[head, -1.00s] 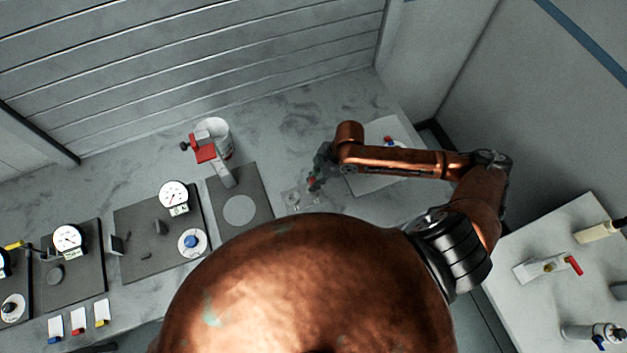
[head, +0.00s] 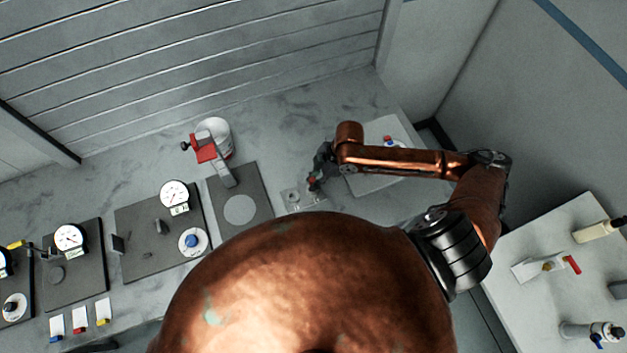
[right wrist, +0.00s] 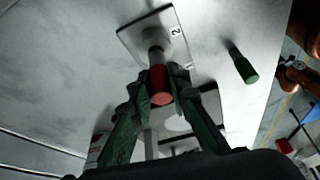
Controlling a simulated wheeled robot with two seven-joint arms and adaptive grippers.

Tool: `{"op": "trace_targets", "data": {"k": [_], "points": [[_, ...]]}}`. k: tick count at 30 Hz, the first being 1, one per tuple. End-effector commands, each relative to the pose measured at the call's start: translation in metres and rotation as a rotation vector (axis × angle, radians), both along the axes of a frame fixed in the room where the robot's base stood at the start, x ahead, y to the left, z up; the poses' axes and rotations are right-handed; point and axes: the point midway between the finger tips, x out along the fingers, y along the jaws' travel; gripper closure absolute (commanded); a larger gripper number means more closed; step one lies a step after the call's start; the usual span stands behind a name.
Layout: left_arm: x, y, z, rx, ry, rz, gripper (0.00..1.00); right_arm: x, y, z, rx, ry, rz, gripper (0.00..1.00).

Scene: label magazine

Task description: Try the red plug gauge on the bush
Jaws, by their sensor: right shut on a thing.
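My right gripper (right wrist: 160,82) is shut on the red plug gauge (right wrist: 160,86), with its fingers on either side of the red handle. The gauge's grey metal end points away from the gripper, at a round fitting, seemingly the bush (right wrist: 153,36), on a pale plate (right wrist: 133,31) marked 2. I cannot tell whether the metal end is inside the bush or just over it. In the head view the right gripper (head: 318,174) is above the bench, beside a small pale plate (head: 291,199), with the red handle (head: 311,183) just showing. My left gripper is not in view.
A green-handled gauge (right wrist: 243,68) stands apart to the right in the wrist view. In the head view, a dark mat (head: 259,182) with a red-and-grey clamp-like device (head: 205,151) lies left of the gripper. Dial gauges (head: 174,194) stand farther left.

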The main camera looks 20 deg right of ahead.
Motion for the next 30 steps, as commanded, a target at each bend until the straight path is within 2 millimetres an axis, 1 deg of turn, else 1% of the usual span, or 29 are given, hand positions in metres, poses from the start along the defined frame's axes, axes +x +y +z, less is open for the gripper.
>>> {"op": "trace_targets", "data": {"k": [30], "points": [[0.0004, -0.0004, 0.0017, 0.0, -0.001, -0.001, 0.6, 0.0003, 0.0002, -0.0073, 0.001, -0.001, 0.0, 1.0]]}}
